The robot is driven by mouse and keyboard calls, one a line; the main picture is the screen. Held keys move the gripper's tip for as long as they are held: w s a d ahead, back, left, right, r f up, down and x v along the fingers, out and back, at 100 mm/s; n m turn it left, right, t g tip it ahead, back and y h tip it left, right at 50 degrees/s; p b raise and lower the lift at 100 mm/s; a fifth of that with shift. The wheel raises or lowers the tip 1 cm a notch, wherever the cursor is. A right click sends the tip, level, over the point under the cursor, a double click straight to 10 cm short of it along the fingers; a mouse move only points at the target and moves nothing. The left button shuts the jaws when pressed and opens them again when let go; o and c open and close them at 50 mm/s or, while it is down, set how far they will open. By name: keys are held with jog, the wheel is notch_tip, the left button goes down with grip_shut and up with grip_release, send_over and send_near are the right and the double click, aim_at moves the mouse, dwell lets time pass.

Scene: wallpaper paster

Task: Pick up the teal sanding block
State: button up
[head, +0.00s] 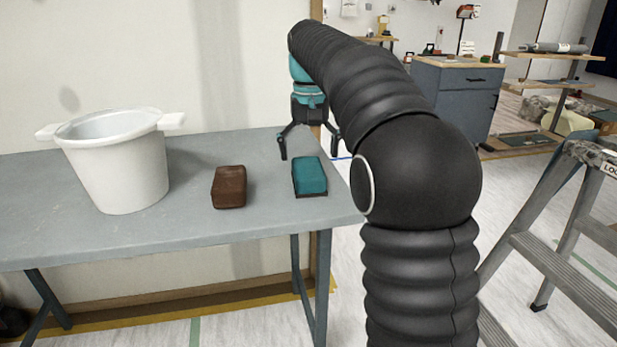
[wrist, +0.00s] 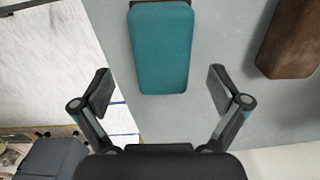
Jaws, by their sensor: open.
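The teal sanding block (head: 310,175) lies on the grey table near its right end. In the wrist view the teal block (wrist: 161,48) is ahead of the fingers, in line with the gap between them. My gripper (head: 309,150) is open and empty, above the table and behind the block in the head view. In the wrist view my gripper (wrist: 160,92) has its fingers spread wider than the block. It does not appear to touch the block.
A brown block (head: 229,187) lies left of the teal one; it shows at upper right in the wrist view (wrist: 292,38). A white bucket (head: 115,165) stands on the grey table (head: 100,235) at left. A stepladder (head: 560,230) stands on the floor at right.

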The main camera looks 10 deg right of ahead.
aim_at(308, 166)
notch_tip(308, 166, down, 4)
jog(key=shift+a+f+b, duration=0.1)
jog(key=shift+f+b, duration=0.15)
jog(key=shift+b, duration=0.1)
jog(key=c, duration=1.4)
jog(key=shift+r, duration=0.45)
jog(key=shift+c, duration=0.2)
jog(key=r, duration=0.2)
jog(key=r+p, duration=0.1)
jog(key=r, duration=0.1)
jog(key=shift+s+d, duration=0.15)
jog(key=shift+d, duration=0.15)
jog(key=s+d+r, duration=0.5)
jog(key=d+r, duration=0.1)
jog(key=d, duration=0.3)
jog(key=shift+s+d, duration=0.2)
jog(key=shift+s, duration=0.2)
jog(key=shift+r, duration=0.1)
